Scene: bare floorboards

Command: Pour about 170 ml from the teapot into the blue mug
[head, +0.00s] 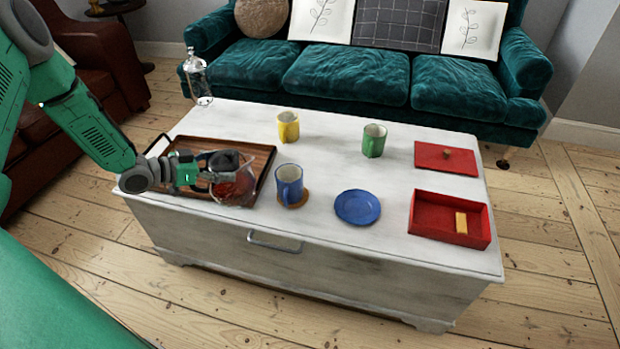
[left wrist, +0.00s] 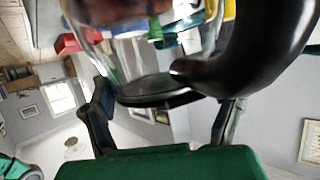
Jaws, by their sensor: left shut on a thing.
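The glass teapot (head: 234,188) with reddish liquid and a dark lid is at the front of the wooden tray (head: 263,163), left of the blue mug. My left gripper (head: 200,170) is shut on the teapot's black handle, which also shows large in the left wrist view (left wrist: 270,50). Whether the teapot touches the tray I cannot tell. The blue mug (head: 289,184) stands upright on a round brown coaster (head: 303,199), just right of the teapot. The mug's inside is mostly hidden. My right gripper is not in view.
A blue plate (head: 357,207) lies right of the mug. A yellow mug (head: 288,126) and a green mug (head: 374,140) stand behind. An open red box (head: 430,216) and its lid (head: 428,158) are at the right. A glass bottle (head: 197,78) stands at the table's back left corner.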

